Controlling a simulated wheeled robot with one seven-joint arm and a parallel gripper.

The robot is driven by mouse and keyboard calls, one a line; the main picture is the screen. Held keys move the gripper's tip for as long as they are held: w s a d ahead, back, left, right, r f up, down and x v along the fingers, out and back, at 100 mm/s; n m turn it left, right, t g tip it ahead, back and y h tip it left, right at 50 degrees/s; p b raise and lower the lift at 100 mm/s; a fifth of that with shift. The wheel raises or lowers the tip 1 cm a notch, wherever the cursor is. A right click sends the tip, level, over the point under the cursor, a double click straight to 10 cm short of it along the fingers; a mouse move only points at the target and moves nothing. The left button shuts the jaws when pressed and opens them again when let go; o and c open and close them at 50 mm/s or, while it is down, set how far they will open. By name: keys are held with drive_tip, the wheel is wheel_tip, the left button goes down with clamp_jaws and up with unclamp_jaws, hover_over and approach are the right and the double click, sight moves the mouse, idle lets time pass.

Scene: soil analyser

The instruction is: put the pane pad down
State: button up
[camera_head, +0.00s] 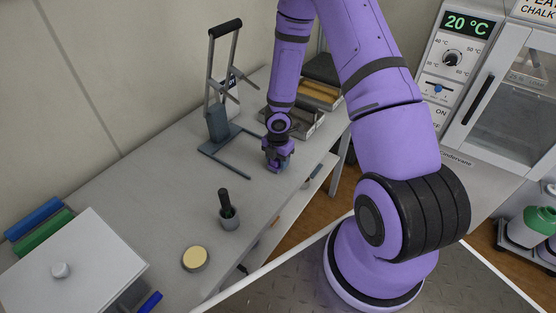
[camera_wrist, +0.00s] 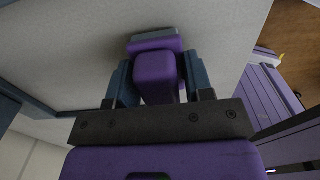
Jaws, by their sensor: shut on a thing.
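My gripper (camera_head: 277,164) is low over the grey worktop (camera_head: 165,185), just right of the dark metal stand. In the wrist view, my gripper's (camera_wrist: 157,82) dark blue fingers are closed on both sides of a purple block with a grey face at its far end, which I take to be the pane pad (camera_wrist: 154,66). The pad's grey face is close to the worktop; I cannot tell whether it touches. In the head view the pad is mostly hidden by my gripper.
A dark metal stand (camera_head: 218,122) with tall uprights is left of my gripper. Trays (camera_head: 303,124) lie behind it. A mortar with pestle (camera_head: 229,213), a round yellow-topped tin (camera_head: 195,259) and a white lidded box (camera_head: 75,270) stand nearer. The worktop between stand and mortar is clear.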

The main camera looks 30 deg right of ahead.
drive_tip(key=shift+f, duration=0.15)
drive_tip(key=o, duration=0.9)
drive_tip(key=shift+c, duration=0.2)
drive_tip(key=r, duration=1.1)
drive_tip(key=shift+d, duration=0.2)
drive_tip(key=s+r+m+t+h, duration=0.15)
drive_tip(key=r+m, duration=0.25)
drive_tip(key=r, duration=0.4)
drive_tip(key=s+r+m+h, duration=0.1)
drive_tip(key=s+r+m, duration=0.25)
drive_tip(key=r, duration=0.45)
drive_tip(key=s+r+m+t+h, duration=0.15)
drive_tip(key=r+m, duration=0.25)
drive_tip(key=r, duration=0.4)
drive_tip(key=s+a+r+m+t+y, duration=0.1)
drive_tip(key=s+a+r+m+y, duration=0.1)
drive_tip(key=s+r+m, duration=0.3)
drive_tip(key=s+a+r+m+t+y, duration=0.1)
drive_tip(key=s+a+r+m+y, duration=0.1)
drive_tip(key=s+a+r+m, duration=0.3)
drive_tip(key=s+r+m, duration=0.1)
drive_tip(key=s+r, duration=0.2)
drive_tip(key=s, duration=0.4)
drive_tip(key=shift+s+r, duration=0.15)
drive_tip(key=shift+r, duration=0.05)
